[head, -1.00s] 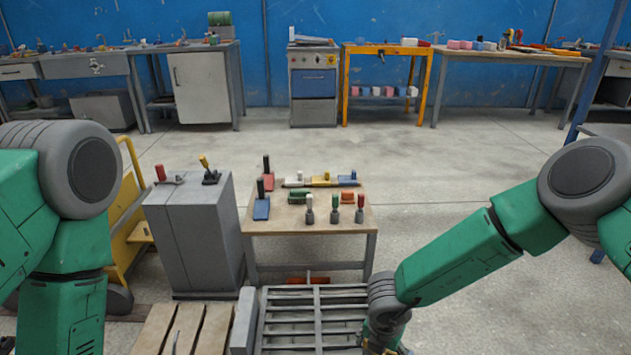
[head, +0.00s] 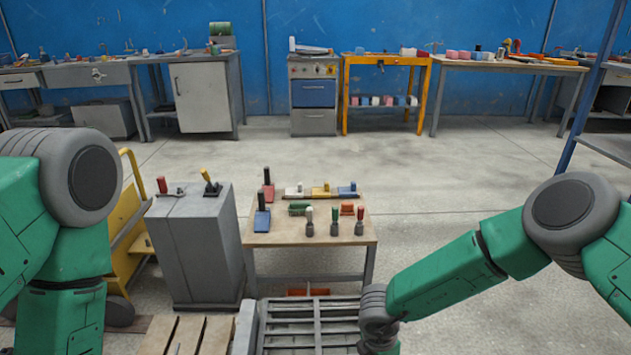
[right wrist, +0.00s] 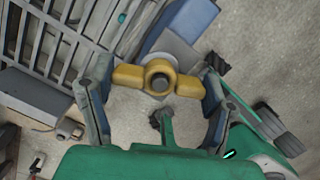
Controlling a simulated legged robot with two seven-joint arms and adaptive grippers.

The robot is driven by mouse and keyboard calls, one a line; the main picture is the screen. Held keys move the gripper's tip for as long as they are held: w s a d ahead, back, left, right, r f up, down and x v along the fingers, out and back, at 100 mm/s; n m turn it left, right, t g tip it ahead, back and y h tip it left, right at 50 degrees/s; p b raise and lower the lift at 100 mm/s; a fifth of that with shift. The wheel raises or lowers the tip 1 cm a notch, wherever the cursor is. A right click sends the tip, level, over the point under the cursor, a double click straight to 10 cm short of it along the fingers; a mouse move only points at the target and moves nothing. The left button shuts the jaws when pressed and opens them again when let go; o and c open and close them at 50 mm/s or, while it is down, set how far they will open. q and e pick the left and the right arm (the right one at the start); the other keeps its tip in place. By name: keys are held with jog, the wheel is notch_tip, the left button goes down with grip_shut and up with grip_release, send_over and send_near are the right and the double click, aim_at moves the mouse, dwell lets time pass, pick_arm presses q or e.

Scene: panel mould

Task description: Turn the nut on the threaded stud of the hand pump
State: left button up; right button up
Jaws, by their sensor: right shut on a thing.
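A yellow two-winged nut (right wrist: 133,77) shows in the middle of the right wrist view. The grey end of the threaded stud (right wrist: 160,84) shows in its centre hole. A blue-grey block (right wrist: 192,20) lies behind the nut; I cannot tell if it is part of the hand pump. My right gripper (right wrist: 158,84) has one finger at each wing end and is shut on the nut. In the head view my right arm runs down to the bottom edge, where its gripper is out of frame. My left gripper is not in view.
A grey slatted rack (head: 318,318) lies at the bottom middle, beside wooden slats (head: 185,335). A small table (head: 315,232) with several handled tools stands behind it. A grey cabinet (head: 195,245) with two levers stands left of the table. The floor at right is open.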

jog(key=shift+w, duration=0.15)
jog(key=o, duration=1.4)
jog(key=shift+c, duration=0.2)
notch_tip(320, 180, up, 12)
jog(key=a, duration=0.1)
jog(key=shift+s+a, duration=0.3)
jog(key=shift+s, duration=0.1)
jog(key=shift+f, duration=0.1)
